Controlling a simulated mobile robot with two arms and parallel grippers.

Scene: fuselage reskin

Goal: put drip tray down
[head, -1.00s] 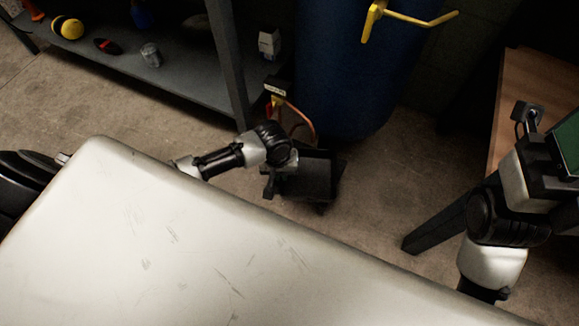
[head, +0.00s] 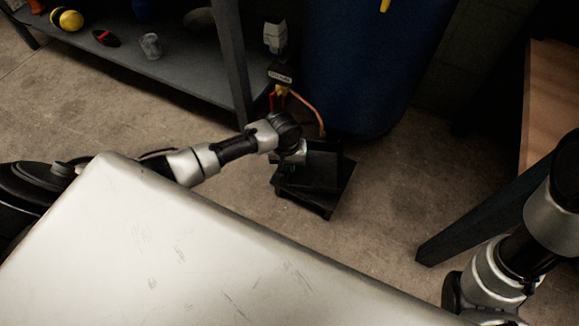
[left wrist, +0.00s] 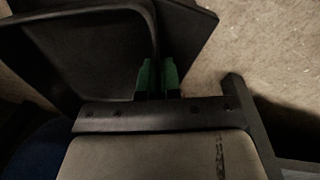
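The drip tray (head: 318,198) is a black, shallow, rimmed tray beyond the white panel's far edge, low over the floor. I cannot tell whether it touches the floor.
A large white scratched panel (head: 170,245) fills the foreground. A blue drum (head: 365,70) stands behind the tray. A grey shelf (head: 170,75) with several items is at the upper left. A wooden-topped table (head: 550,100) is at the right. Bare concrete floor (head: 400,180) lies between.

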